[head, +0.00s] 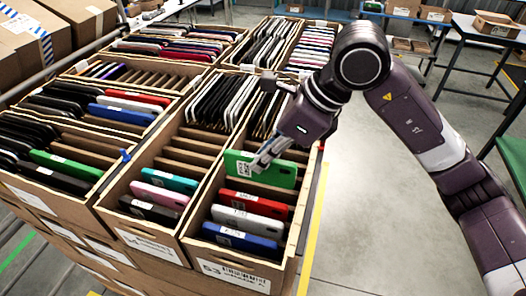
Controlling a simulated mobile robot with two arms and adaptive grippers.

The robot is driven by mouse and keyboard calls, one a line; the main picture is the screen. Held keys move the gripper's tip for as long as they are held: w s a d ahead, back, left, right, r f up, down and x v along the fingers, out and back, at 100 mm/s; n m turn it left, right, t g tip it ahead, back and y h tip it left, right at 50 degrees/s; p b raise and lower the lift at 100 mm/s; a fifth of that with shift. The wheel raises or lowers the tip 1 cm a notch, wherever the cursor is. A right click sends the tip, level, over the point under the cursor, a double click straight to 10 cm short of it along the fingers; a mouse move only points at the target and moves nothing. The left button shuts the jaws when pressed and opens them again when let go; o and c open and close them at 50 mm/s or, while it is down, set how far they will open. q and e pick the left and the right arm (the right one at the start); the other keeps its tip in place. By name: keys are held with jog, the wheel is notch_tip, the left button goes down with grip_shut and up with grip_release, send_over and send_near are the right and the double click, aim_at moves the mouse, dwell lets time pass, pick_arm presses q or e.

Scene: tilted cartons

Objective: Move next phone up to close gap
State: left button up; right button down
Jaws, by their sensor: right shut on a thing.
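A green phone (275,172) with a white label stands tilted in the front right carton (292,240), raised above the phones in front of it. My right gripper (262,163) is shut on the green phone near its upper left part. Below and in front of it in the same carton lie a red phone (262,205), a white phone (250,222) and a blue phone (240,240), all leaning in slots. Behind the green phone are empty slots, then a row of dark phones (268,108). My left gripper is not in view.
The carton to the left holds teal (170,179), pink (160,195) and black phones at its front. More cartons of phones stand further left and behind. Open grey floor (380,230) lies to the right, with tables (490,45) at the back right.

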aim_at(265, 182)
jog(key=shift+f+b, duration=0.7)
jog(key=shift+f, duration=0.9)
notch_tip(265, 182, down, 4)
jog(key=b, duration=0.4)
jog(key=shift+f, duration=0.1)
jog(key=shift+f+b, duration=0.2)
jog(key=shift+b, duration=0.35)
jog(key=c, duration=1.9)
grip_release()
jog(key=v, duration=1.2)
